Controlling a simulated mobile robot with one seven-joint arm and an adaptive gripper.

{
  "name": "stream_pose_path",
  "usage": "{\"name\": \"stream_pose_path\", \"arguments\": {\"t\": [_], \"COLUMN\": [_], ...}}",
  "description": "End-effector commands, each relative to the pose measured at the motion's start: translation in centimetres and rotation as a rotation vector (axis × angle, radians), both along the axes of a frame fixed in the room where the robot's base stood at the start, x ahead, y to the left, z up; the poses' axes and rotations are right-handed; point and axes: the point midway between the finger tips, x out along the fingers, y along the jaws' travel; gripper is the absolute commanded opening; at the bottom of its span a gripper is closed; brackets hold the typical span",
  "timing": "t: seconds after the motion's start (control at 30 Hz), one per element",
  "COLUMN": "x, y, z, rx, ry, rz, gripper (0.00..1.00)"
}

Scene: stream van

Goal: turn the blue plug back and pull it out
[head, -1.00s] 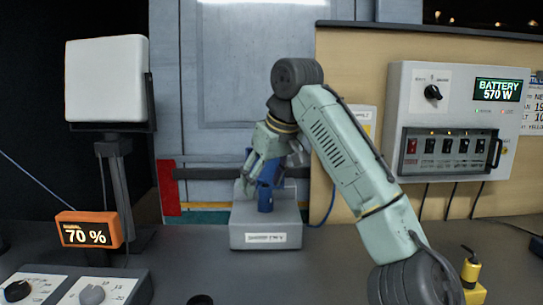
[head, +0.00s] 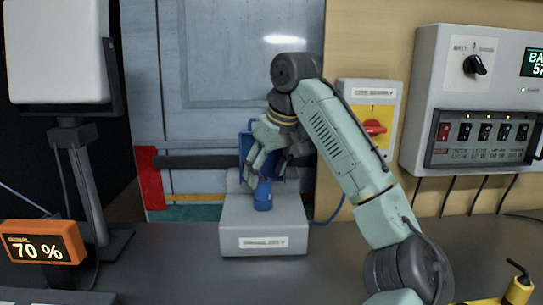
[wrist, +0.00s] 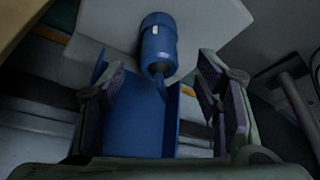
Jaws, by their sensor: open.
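The blue plug (head: 263,197) stands upright at the top of a grey box (head: 291,238) with a label on its front. In the wrist view the blue plug (wrist: 158,42) shows a pale mark and a dark narrow end pointing toward my gripper. My gripper (head: 265,172) is just above the plug in the head view. In the wrist view my gripper (wrist: 160,82) is open, its two fingers well apart. The plug's body lies beyond the fingertips, with nothing clamped. A flat blue panel (wrist: 135,118) lies between the fingers. My fingers partly hide the plug's upper end in the head view.
A red rotary switch (head: 375,127) on a yellow plate is right of my arm. The battery panel (head: 431,80) is at far right. An orange display (head: 43,241) and a white panel on a post (head: 55,45) stand left. The counter before the box is clear.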

Motion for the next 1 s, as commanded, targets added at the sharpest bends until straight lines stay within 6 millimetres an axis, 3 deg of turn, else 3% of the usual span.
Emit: {"name": "stream_pose_path", "arguments": {"t": [0.3,0.67,1.0], "x": [1.2,1.4,1.4], "y": [0.8,0.9,0.9], "z": [-3.6,-4.1,-4.1], "rx": [-0.002,0.0,0.0], "ry": [-0.001,-0.001,-0.001], "rz": [-0.001,0.0,0.0], "gripper": [0.58,0.58,0.36]}}
